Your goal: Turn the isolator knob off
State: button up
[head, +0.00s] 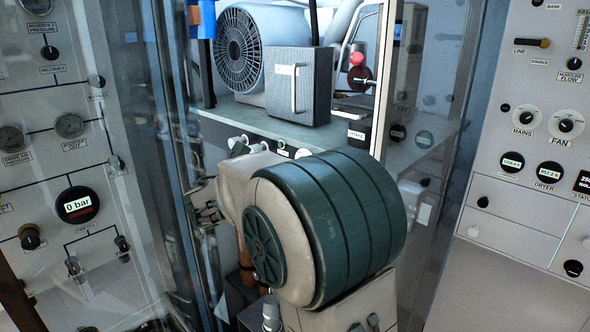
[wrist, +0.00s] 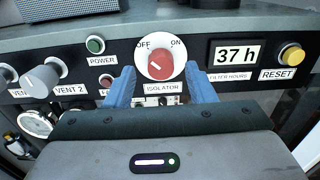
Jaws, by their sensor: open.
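The isolator knob (wrist: 165,68) is a red knob on a white round base in the wrist view. OFF is printed at its upper left and ON at its upper right. A pale mark shows on its left part, but I cannot tell its setting surely. An ISOLATOR label (wrist: 162,88) sits below it. My gripper (wrist: 159,72) is open, with one blue finger on each side of the knob. I see no clear contact, and the depth is hard to judge. In the head view my arm hides the knob.
In the wrist view, a green POWER button (wrist: 95,45) and a grey VENT 2 knob (wrist: 42,77) are left of the isolator. The hour display (wrist: 235,53) and yellow RESET button (wrist: 291,54) are right. A shelf edge (wrist: 200,22) runs above. Glass (head: 130,130) stands left in the head view.

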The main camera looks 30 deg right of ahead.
jog(key=b+v, duration=0.2)
jog(key=v, duration=0.9)
jog(key=shift+a, duration=0.3)
jog(key=s+d+f+m+g+y, duration=0.45)
jog(key=s+f+m+y, duration=0.3)
jog(key=s+f, duration=0.35)
jog(key=s+a+f+m+t+y, duration=0.2)
jog(key=s+a+f+m+y, duration=0.5)
jog(key=m, duration=0.7)
jog(key=s+y, duration=0.2)
jog(key=s, duration=0.1)
jog(key=shift+s+f+m, duration=0.15)
jog(key=shift+f+m, duration=0.2)
jog(key=shift+f, duration=0.05)
jog(key=shift+a+y, duration=0.1)
jog(key=shift+y, duration=0.15)
